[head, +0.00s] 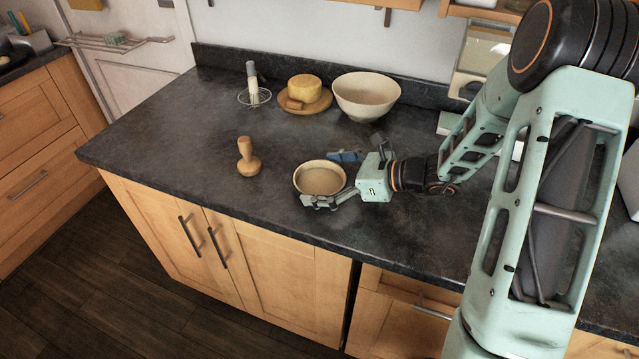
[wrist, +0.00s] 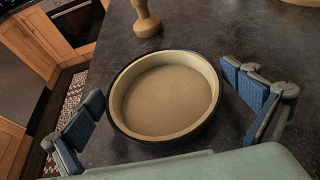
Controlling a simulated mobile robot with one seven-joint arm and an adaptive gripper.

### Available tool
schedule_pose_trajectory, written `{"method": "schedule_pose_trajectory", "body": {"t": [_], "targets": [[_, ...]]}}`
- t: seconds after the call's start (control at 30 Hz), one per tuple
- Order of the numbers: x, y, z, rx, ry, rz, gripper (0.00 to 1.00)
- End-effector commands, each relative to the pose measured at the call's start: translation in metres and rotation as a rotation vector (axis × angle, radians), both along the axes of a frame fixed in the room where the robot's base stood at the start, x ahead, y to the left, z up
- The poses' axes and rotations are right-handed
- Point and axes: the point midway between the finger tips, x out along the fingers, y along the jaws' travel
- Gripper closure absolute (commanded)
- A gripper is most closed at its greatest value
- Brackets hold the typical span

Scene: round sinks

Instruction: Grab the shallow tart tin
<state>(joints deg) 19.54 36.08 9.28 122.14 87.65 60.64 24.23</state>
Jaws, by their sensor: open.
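The shallow tart tin (head: 320,178) is round, with a beige inside and a dark outer rim. It sits upright on the dark counter near its front edge. In the wrist view the tin (wrist: 166,95) lies between the two spread fingers of my gripper (wrist: 173,108), with a visible gap on the right side. My gripper (head: 332,178) is open and reaches in from the right, one finger on the front side of the tin and one behind it. I cannot tell whether the left finger in the wrist view touches the rim.
A wooden tamper-like piece (head: 248,158) stands left of the tin. Behind are a whisk-like tool (head: 253,84), a cheese wheel (head: 304,88) on a wooden board, and a cream bowl (head: 366,96). The counter's front edge (head: 250,216) is close. The counter's left part is clear.

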Motion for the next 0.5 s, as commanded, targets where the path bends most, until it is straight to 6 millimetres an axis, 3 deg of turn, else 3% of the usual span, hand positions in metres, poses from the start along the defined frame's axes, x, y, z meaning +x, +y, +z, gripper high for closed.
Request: {"method": "schedule_pose_trajectory", "body": {"t": [0.07,0.37,0.5], "targets": [[0.0000,-0.0002,0.0002,0.000,0.000,0.000,0.06],[0.0000,-0.0004,0.0004,0.000,0.000,0.000,0.39],[0.0001,-0.0002,0.0010,0.002,-0.002,0.000,0.39]]}}
